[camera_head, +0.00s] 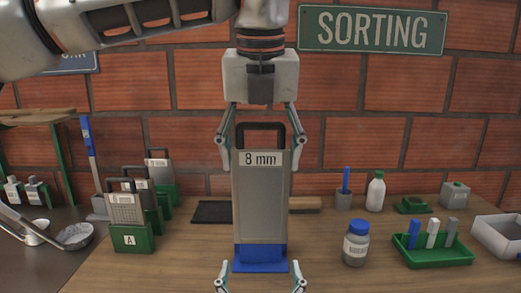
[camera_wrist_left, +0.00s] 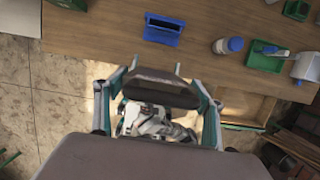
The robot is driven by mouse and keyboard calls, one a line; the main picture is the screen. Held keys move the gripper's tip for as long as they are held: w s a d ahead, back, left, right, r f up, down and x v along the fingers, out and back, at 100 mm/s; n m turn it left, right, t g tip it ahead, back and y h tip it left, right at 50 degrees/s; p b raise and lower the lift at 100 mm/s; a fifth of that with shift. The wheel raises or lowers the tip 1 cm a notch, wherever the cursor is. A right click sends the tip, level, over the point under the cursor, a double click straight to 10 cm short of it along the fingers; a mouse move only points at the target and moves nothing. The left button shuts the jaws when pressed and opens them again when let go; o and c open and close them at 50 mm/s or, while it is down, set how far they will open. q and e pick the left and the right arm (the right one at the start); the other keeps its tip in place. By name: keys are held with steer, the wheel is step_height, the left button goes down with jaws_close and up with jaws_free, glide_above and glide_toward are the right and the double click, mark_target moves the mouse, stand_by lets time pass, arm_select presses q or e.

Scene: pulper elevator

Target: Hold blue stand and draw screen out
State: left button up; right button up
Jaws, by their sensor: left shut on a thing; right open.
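The grey 8 mm screen (camera_head: 262,200) with its black top handle hangs upright below my left gripper (camera_head: 262,160). The fingers of my left gripper are shut on the screen's two upper sides. The blue stand (camera_head: 260,267) shows just under the screen's lower edge in the head view. In the left wrist view the blue stand (camera_wrist_left: 163,30) is on the table with a dark slot, and the held dark plate (camera_wrist_left: 158,92) appears apart from it. My right gripper (camera_head: 260,282) is open at the bottom of the head view, its tips on either side of the stand's front.
Several smaller screens in green stands (camera_head: 132,240) are at left. A blue-lidded jar (camera_head: 356,245), a green tray (camera_head: 432,255) and a white bottle (camera_head: 375,192) are at right. A dark flat tray (camera_head: 212,212) lies behind the screen. The brick wall closes the back.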

arm_select(q)
steer(key=s, duration=1.1)
steer(key=shift+s+r, duration=0.1)
steer(key=shift+s, duration=0.25)
arm_select(e)
steer(key=shift+r, duration=0.3)
arm_select(q)
steer(key=shift+s, duration=0.65)
steer(key=c, duration=0.6)
steer(key=shift+s, duration=0.15)
arm_select(e)
steer(key=shift+r, duration=0.1)
